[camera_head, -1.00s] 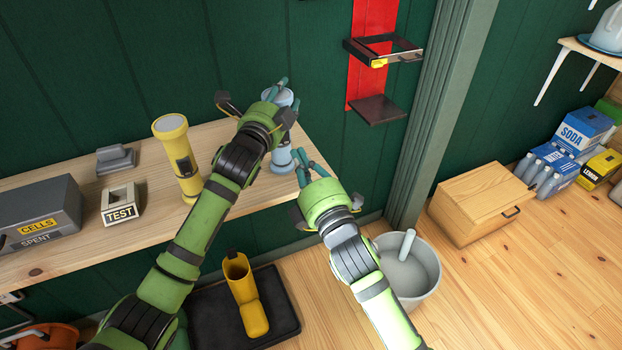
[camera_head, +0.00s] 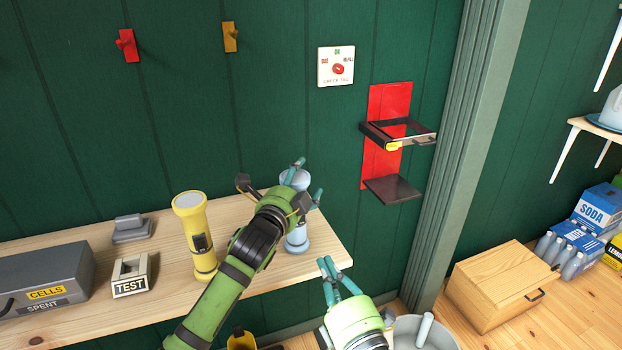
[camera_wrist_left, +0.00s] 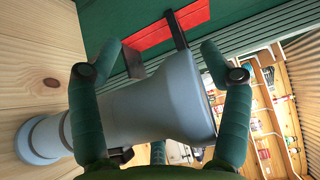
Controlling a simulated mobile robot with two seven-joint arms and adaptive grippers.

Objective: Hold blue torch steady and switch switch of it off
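The blue torch (camera_head: 296,236) stands upright near the right end of the wooden shelf, lens end up. My left gripper (camera_head: 308,181) is at its upper part, with the teal fingers spread on either side of its head. In the left wrist view the torch (camera_wrist_left: 150,108) lies across the picture between and behind the open fingers (camera_wrist_left: 160,75); firm contact is not clear. The torch's switch cannot be made out clearly. My right gripper (camera_head: 336,270) is empty, its fingers apart, in front of the shelf and below the torch's base.
A yellow torch (camera_head: 194,243) stands left of my left gripper. A TEST block (camera_head: 131,287), a grey box (camera_head: 40,281) and the wooden shelf (camera_head: 165,262) are further left. A red wall panel with a bracket (camera_head: 388,130) is to the right. A bucket (camera_head: 442,335) stands on the floor.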

